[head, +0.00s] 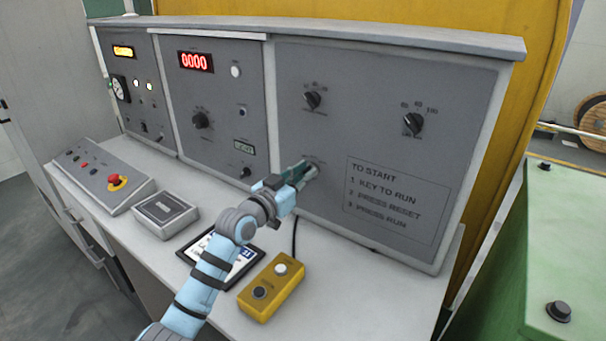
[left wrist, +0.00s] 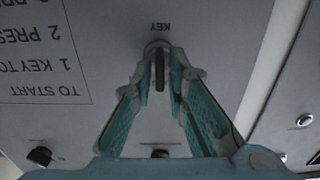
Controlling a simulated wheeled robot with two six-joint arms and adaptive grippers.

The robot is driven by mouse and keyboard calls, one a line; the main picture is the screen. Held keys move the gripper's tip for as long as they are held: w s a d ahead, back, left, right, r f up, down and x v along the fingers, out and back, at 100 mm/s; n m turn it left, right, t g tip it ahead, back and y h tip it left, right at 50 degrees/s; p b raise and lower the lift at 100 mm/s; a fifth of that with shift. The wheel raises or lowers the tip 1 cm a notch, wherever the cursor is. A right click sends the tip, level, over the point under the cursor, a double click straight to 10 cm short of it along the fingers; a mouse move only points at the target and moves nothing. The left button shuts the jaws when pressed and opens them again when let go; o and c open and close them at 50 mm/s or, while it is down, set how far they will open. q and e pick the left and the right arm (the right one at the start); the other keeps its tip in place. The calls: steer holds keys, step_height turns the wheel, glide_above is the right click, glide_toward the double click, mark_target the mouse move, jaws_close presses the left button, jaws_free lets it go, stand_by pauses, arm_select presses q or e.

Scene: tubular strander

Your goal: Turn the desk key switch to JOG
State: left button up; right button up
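The key switch (head: 316,164) is on the lower left of the right-hand grey panel, largely hidden by my gripper in the head view. In the left wrist view its dark, thin key (left wrist: 159,72) stands upright in the picture below an upside-down KEY label. My left gripper (head: 306,172) reaches the panel there. Its teal fingertips (left wrist: 162,68) lie close on both sides of the key. I cannot tell whether they touch it. The switch's position marks are too small to read. My right gripper is not in view.
Above the switch is a black knob (head: 312,100), with another knob (head: 413,123) to the right. A TO START notice (head: 397,200) is beside the switch.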

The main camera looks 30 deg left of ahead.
arm_select(q)
steer(key=shift+o, duration=0.4)
steer(key=s+a, duration=0.1)
steer(key=s, duration=1)
steer(key=shift+s+a, duration=0.3)
steer(key=shift+s, duration=0.1)
